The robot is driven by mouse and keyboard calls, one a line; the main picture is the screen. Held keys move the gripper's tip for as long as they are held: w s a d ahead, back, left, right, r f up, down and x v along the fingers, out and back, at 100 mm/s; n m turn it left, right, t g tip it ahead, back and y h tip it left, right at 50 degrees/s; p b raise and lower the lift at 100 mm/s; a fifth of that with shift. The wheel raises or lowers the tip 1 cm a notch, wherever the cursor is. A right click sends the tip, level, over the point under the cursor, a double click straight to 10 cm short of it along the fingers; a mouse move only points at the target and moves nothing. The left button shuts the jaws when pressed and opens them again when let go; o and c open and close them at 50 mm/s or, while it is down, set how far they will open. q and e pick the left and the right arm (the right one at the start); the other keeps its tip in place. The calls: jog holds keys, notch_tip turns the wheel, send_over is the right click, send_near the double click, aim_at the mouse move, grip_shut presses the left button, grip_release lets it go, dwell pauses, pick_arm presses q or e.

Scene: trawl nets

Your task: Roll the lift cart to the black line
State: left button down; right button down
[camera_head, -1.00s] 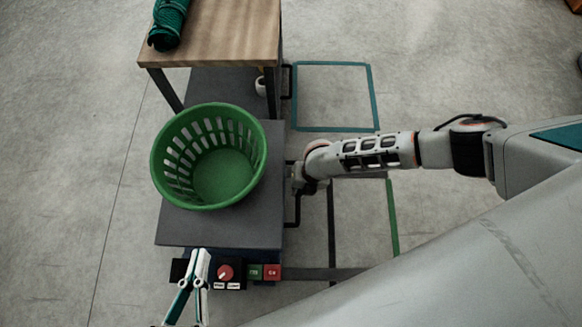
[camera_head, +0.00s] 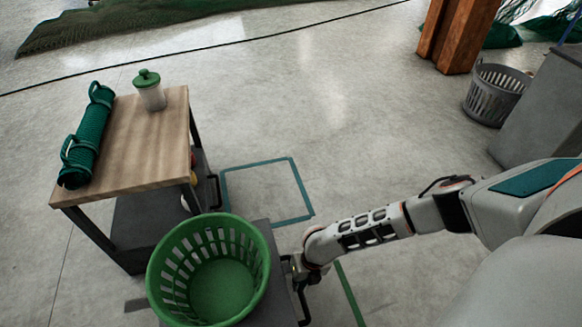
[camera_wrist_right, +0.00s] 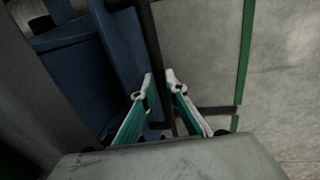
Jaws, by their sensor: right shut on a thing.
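The lift cart's dark grey platform (camera_head: 283,300) is at the bottom of the head view, with a green slatted basket (camera_head: 215,275) on it. My right gripper (camera_head: 299,266) is at the cart's right side. In the wrist view, my right gripper (camera_wrist_right: 160,84) has its fingertips around the cart's black handle bar (camera_wrist_right: 149,40), shut on it. The cart's blue body (camera_wrist_right: 75,65) shows to the left. A dark strip on the floor (camera_wrist_right: 218,110) lies beside the cart; I cannot tell if it is the black line. My left gripper is not in view.
A wood-topped table (camera_head: 150,135) stands just beyond the cart, with a rolled green net (camera_head: 88,138) and a green-lidded jar (camera_head: 150,92) on it. A teal floor outline (camera_head: 268,190) lies to its right. A grey basket (camera_head: 496,92) stands far right. Open floor lies between.

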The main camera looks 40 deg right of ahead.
jog(key=shift+s+a+f, duration=0.1)
jog(key=shift+a, duration=0.15)
jog(key=c, duration=2)
grip_release()
jog(key=shift+c, duration=0.2)
jog(key=shift+d, duration=0.1)
notch_tip(320, 180, up, 12)
jog(key=d, duration=0.2)
jog(key=shift+s, duration=0.35)
